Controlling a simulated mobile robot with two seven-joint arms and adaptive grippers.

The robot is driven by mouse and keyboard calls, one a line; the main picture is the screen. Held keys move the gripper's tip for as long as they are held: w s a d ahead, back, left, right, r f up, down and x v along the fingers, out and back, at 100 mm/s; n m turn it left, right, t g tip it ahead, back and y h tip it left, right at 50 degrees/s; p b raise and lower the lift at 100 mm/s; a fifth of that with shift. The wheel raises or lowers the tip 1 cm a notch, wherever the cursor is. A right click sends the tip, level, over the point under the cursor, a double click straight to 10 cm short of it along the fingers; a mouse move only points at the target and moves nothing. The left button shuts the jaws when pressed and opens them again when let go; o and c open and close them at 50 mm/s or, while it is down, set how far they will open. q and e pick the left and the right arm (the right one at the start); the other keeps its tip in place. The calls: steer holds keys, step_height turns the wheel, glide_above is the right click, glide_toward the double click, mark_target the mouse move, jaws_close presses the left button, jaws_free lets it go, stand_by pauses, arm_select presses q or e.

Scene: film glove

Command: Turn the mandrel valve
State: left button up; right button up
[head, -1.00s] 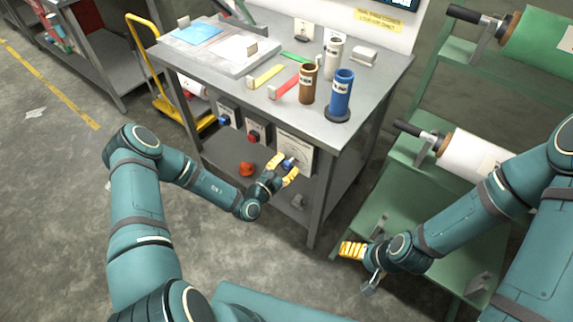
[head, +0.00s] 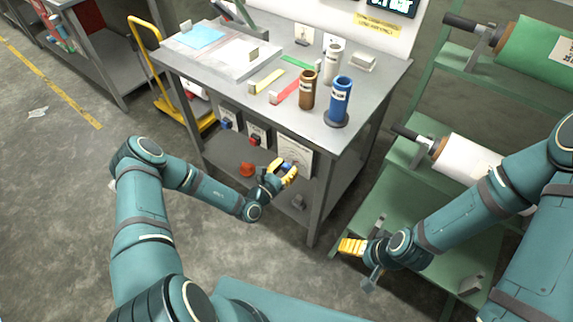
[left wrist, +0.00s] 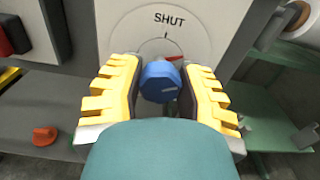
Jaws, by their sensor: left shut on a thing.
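The blue valve knob (left wrist: 161,84) sits in front of a round white dial plate (left wrist: 207,22) marked SHUT. A red pointer (left wrist: 174,57) behind the knob points right, slightly upward. In the head view the knob (head: 286,165) shows small at the front of the bench, below the top, with its plate (head: 300,153) behind it. My left gripper (left wrist: 161,76) has its yellow fingers on both sides of the knob and is shut on it. My right gripper (head: 352,247) is low at the right, away from the valve; its finger gap is unclear.
More control boxes, one with a red knob (head: 254,141), are left of the valve. An orange-red object (head: 246,169) lies on the lower shelf. The bench top (head: 225,88) carries brown and blue cylinders. A green rack (head: 400,207) with rolls stands at right.

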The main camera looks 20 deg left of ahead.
arm_select(q)
steer(key=n+p, duration=0.2)
steer(key=n, duration=0.3)
steer(key=shift+w+r+n, duration=0.1)
steer(key=shift+r+n, duration=0.05)
steer(key=shift+n, duration=0.15)
steer(key=n, duration=0.3)
steer(key=shift+a+n+p, duration=0.1)
steer(key=shift+n+p, duration=0.25)
steer(key=shift+n, duration=1.35)
steer(key=o, duration=1.2)
